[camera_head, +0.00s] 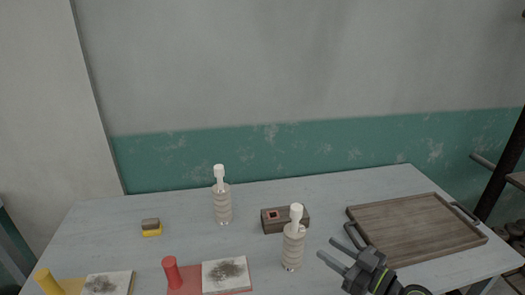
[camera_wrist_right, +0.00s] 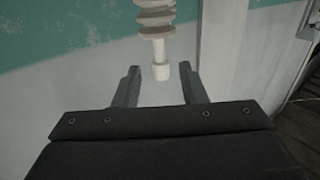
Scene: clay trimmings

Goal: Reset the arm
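My right gripper (camera_head: 325,247) is at the lower right of the head view, its two fingers apart and pointing left toward the near ribbed bottle. In the right wrist view the open fingers (camera_wrist_right: 159,72) have a pale ribbed bottle (camera_wrist_right: 155,18) beyond them, appearing upside down, its white tip in line with the gap. Nothing is held between the fingers. The near ribbed bottle (camera_head: 293,250) stands upright on the table, a little left of the fingertips and apart from them. My left gripper is in neither view.
The grey table (camera_head: 150,200) holds another ribbed bottle (camera_head: 223,205), a dark wooden box (camera_head: 285,220), a yellow-based sponge-like block (camera_head: 151,228), a wooden tray (camera_head: 420,225), a red mat (camera_head: 185,280) with a stained tile (camera_head: 227,272), and a yellow mat (camera_head: 72,286) with another tile (camera_head: 107,284).

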